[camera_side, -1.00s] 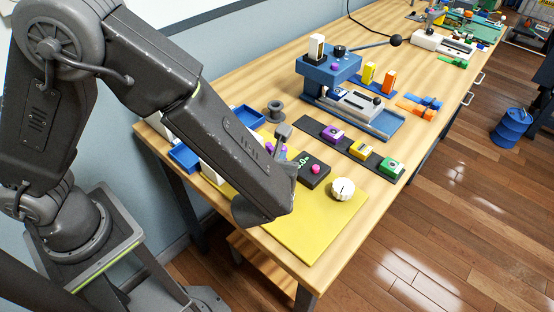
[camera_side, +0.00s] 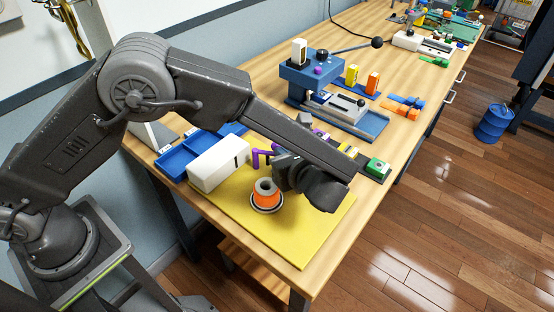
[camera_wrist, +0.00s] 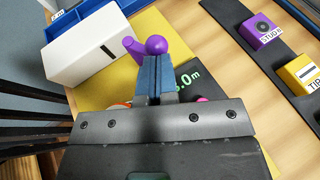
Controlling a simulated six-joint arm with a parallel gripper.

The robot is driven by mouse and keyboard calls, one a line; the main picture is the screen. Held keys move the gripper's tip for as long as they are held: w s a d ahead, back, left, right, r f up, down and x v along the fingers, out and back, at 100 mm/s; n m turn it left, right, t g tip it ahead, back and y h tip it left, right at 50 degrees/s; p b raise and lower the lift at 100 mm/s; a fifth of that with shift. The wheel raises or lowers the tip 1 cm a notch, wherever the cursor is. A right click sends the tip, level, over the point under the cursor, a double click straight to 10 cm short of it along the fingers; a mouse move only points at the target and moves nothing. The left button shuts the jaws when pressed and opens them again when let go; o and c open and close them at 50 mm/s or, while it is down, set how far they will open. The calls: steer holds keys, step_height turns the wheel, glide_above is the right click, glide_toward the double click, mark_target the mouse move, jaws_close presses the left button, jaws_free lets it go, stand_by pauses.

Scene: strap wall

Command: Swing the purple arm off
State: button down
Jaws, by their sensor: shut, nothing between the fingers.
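The purple arm (camera_side: 256,155) sticks out from beside the slotted face of a white box (camera_side: 218,164) on the yellow mat (camera_side: 300,236). In the wrist view it is a purple bar (camera_wrist: 133,48) with a round knob (camera_wrist: 156,45) at its end. My gripper (camera_side: 274,158) is beside the purple arm in the side view. In the wrist view its blue fingertips (camera_wrist: 153,62) are together, empty, right at the knob; I cannot tell whether they touch it. An orange roll with a grey core (camera_side: 266,196) stands on the mat, close to my gripper.
A blue tray (camera_side: 176,160) lies behind the white box. A black strip carries a purple block (camera_wrist: 261,27), a yellow block (camera_wrist: 299,74) and a green block (camera_side: 376,168). A dark display box (camera_wrist: 187,76) is partly hidden by my gripper. A blue press (camera_side: 311,78) stands farther back.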

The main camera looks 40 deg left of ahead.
steer(key=shift+w+a, duration=0.25)
steer(key=shift+w, duration=0.75)
steer(key=shift+w+a+n+g+y, duration=0.25)
steer(key=shift+w+n+g+y, duration=0.3)
steer(key=shift+n+g, duration=0.3)
steer(key=shift+w+a, duration=0.95)
steer(key=shift+w, duration=0.15)
steer(key=shift+w+a, duration=0.45)
steer(key=shift+a, duration=0.2)
steer(key=shift+s, duration=0.1)
